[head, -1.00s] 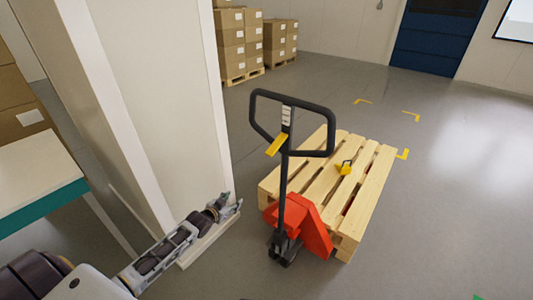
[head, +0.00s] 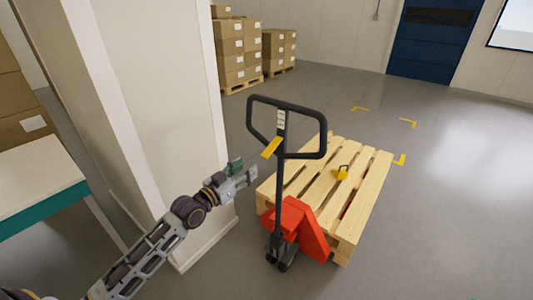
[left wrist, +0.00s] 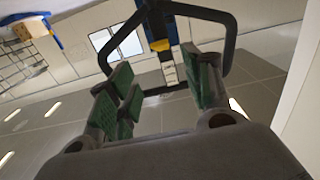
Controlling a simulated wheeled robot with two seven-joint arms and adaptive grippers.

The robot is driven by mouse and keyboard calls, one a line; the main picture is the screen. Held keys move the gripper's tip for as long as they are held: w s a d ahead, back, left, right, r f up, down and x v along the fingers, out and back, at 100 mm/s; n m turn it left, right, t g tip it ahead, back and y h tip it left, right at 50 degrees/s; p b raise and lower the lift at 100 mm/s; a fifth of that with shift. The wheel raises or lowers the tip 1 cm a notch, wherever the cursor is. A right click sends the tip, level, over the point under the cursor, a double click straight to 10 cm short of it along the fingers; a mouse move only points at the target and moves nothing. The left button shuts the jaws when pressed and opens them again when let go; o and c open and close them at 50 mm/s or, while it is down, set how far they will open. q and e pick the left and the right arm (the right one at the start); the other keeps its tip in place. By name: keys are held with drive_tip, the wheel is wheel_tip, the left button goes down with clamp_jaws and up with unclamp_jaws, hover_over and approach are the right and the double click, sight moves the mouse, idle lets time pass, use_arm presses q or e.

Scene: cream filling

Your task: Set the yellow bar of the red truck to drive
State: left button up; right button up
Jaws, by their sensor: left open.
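The red pallet truck (head: 298,225) stands in the middle of the head view with its black loop handle (head: 287,100) upright. My left gripper (head: 246,174) is open and empty, left of the handle post and lower than the yellow bar, apart from both. Its green finger pads (left wrist: 160,95) are spread in the left wrist view.
A wooden pallet (head: 365,185) with a small yellow object (head: 341,173) on it lies behind the truck. A white pillar (head: 150,120) stands close behind my left arm. A table (head: 40,185) is at the left. Floor to the right is clear.

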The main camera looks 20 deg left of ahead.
sight(266, 154)
use_arm(q)
drive_tip(key=shift+b+x, duration=0.95)
drive_tip(key=shift+x, duration=3)
drive_tip(key=shift+f+b+x, duration=0.2)
drive_tip(key=shift+b+x, duration=0.45)
drive_tip(key=shift+x, duration=2.35)
drive_tip(key=shift+a, duration=0.1)
use_arm(e)
drive_tip(key=d+f, duration=0.1)
drive_tip(key=w+d+f, duration=0.1)
drive_tip(key=d+f, duration=0.1)
drive_tip(key=shift+w+d+f, duration=0.2)
drive_tip(key=shift+w+f, duration=0.1)
drive_tip(key=shift+w, duration=0.05)
use_arm(q)
drive_tip(key=shift+c, duration=0.6)
clamp_jaws()
use_arm(e)
drive_tip(key=shift+s+a, duration=0.1)
drive_tip(key=shift+a, duration=0.45)
